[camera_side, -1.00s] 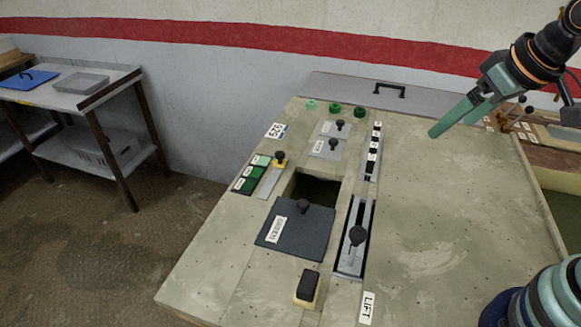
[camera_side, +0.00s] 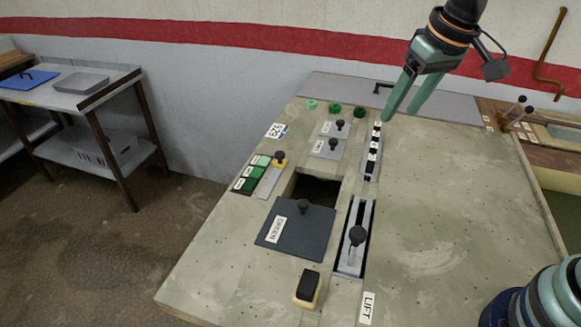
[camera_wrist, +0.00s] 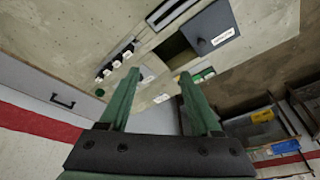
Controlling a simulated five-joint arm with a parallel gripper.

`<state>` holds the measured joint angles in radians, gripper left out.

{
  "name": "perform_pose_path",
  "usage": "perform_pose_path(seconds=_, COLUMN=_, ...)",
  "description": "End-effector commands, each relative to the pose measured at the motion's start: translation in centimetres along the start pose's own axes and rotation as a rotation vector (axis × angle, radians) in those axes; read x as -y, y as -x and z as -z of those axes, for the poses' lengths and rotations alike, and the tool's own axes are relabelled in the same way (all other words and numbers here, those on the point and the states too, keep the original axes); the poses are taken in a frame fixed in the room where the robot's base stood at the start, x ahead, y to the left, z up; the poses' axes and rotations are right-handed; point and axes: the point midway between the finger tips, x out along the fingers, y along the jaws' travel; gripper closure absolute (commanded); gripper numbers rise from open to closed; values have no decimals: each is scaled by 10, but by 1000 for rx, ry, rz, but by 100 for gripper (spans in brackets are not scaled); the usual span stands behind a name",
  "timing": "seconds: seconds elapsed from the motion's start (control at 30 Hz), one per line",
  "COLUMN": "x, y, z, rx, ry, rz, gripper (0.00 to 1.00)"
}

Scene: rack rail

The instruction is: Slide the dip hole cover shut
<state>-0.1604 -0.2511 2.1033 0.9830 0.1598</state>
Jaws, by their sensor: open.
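The dip hole cover (camera_side: 292,233) is a dark grey square plate with a black knob (camera_side: 303,204) and a white label, lying on the concrete top. The dark dip hole (camera_side: 316,188) shows uncovered beyond the plate's far edge. In the wrist view the cover (camera_wrist: 213,30) and the hole (camera_wrist: 174,50) are at the upper right. My gripper (camera_side: 399,116) is open and empty, above the far part of the top, behind and to the right of the cover. Its two green fingers (camera_wrist: 158,85) stand apart in the wrist view.
A slotted slider with a black knob (camera_side: 357,236), marked LIFT, stands right of the cover. Small knobbed plates (camera_side: 331,141), a labelled slotted strip (camera_side: 373,152) and green buttons (camera_side: 252,174) lie around the hole. A black and yellow block (camera_side: 307,288) is in front. The right of the top is clear.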

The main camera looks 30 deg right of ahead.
Motion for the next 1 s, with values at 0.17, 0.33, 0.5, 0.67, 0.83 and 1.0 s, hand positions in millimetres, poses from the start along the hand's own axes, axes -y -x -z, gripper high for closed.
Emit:
perform_pose_path(seconds=0.17, x=38, y=-31, z=26, rx=99, ry=2, rz=1, gripper=36)
perform_pose_path(seconds=0.33, x=75, y=-68, z=42, rx=184, ry=2, rz=-10, gripper=36)
perform_pose_path(seconds=0.5, x=110, y=-107, z=47, rx=254, ry=2, rz=-29, gripper=36)
perform_pose_path(seconds=0.67, x=128, y=-130, z=45, rx=293, ry=0, rz=-44, gripper=36)
perform_pose_path(seconds=0.83, x=134, y=-140, z=44, rx=304, ry=0, rz=-50, gripper=36)
perform_pose_path(seconds=1.0, x=133, y=-158, z=37, rx=307, ry=-1, rz=-51, gripper=36)
